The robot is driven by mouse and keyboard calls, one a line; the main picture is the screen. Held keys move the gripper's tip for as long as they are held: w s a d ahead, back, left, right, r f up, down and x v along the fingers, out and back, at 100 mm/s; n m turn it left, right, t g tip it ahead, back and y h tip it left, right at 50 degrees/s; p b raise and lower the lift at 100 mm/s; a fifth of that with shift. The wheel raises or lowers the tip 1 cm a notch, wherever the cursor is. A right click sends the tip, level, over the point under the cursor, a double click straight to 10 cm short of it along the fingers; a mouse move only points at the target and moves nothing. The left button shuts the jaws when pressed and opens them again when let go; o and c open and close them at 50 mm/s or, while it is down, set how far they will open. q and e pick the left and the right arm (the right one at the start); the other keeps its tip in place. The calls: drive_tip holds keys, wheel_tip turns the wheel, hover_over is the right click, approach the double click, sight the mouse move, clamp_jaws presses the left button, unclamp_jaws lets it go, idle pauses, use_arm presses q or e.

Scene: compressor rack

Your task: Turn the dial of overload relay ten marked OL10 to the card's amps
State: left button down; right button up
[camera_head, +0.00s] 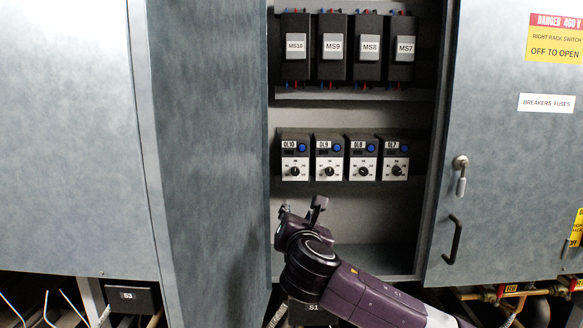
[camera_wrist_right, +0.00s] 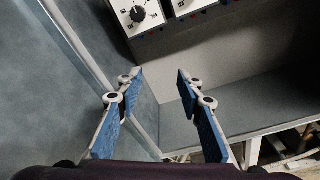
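Overload relay OL10 (camera_head: 294,150) is the leftmost of a row of relays on the cabinet's middle shelf. It has a blue button and a white face with a black dial (camera_head: 293,171); the scale is too small to read. In the right wrist view a black dial (camera_wrist_right: 137,14) shows at the top, probably OL10's, its label cut off. My right gripper (camera_head: 302,207) is below OL10 and OL9, apart from them. In the right wrist view its blue-padded fingers (camera_wrist_right: 160,84) are spread with nothing between them. My left gripper is out of view. No amps card is readable.
Relays OL9 (camera_head: 329,151), OL8 (camera_head: 362,150) and OL7 (camera_head: 393,150) stand close to the right. Starters marked MS (camera_head: 333,47) fill the shelf above. The open grey door (camera_head: 210,150) stands close on the left.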

sight(296, 172)
wheel_tip(296, 172, up, 7)
drive_tip(key=n+t, duration=0.1)
drive_tip(key=n, duration=0.2)
drive_tip(key=w+p, duration=0.1)
drive_tip(key=w, duration=0.1)
drive_tip(key=w+p, duration=0.1)
drive_tip(key=w, duration=0.1)
drive_tip(key=w+p, duration=0.2)
drive_tip(key=shift+w+a+r, duration=0.15)
drive_tip(key=shift+a+r, duration=0.15)
drive_tip(key=shift+r, duration=0.05)
drive_tip(key=shift+w+f, duration=0.1)
drive_tip(key=shift+w, duration=0.45)
clamp_jaws()
